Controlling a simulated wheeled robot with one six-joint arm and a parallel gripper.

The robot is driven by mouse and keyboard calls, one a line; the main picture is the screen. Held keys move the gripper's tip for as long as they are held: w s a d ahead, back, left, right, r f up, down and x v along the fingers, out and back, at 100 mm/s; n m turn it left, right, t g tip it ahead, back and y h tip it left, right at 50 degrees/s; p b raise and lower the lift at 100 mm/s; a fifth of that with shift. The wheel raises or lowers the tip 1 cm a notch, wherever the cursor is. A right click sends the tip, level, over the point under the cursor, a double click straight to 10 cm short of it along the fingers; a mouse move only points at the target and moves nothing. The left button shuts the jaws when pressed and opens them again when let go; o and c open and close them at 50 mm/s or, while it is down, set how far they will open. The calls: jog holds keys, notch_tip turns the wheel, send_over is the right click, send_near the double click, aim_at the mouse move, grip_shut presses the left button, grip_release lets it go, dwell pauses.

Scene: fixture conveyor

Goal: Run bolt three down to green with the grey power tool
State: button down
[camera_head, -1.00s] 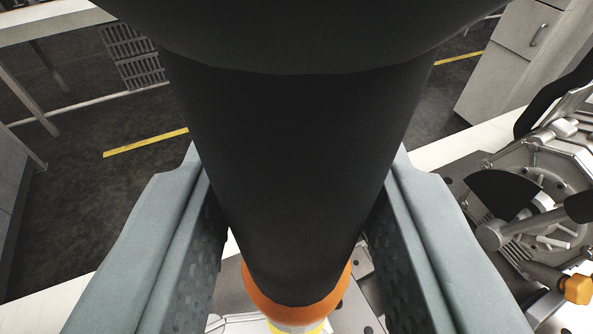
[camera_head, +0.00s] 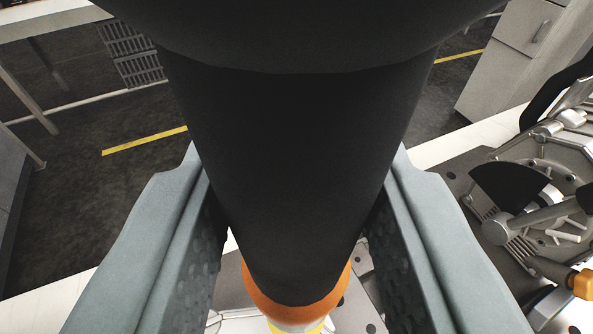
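My gripper (camera_head: 297,195) is shut on a thick dark cylindrical tool (camera_head: 290,150), with one grey-green finger on each side. The tool fills the middle of the view and hides much of what lies below. Its lower end has an orange ring (camera_head: 290,308) and a yellow band (camera_head: 290,328) at the bottom edge. The tool's tip is out of view. I cannot see any bolt or a green light.
A metal machine assembly (camera_head: 545,190) with a black part and an orange-yellow piece (camera_head: 582,282) stands at the right. A light plate with dark holes (camera_head: 350,300) lies below the tool. A grey cabinet (camera_head: 510,60) is at the upper right. Dark floor with yellow lines (camera_head: 145,141) lies beyond.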

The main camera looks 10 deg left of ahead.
jog(key=shift+f, duration=1)
dwell(2.8)
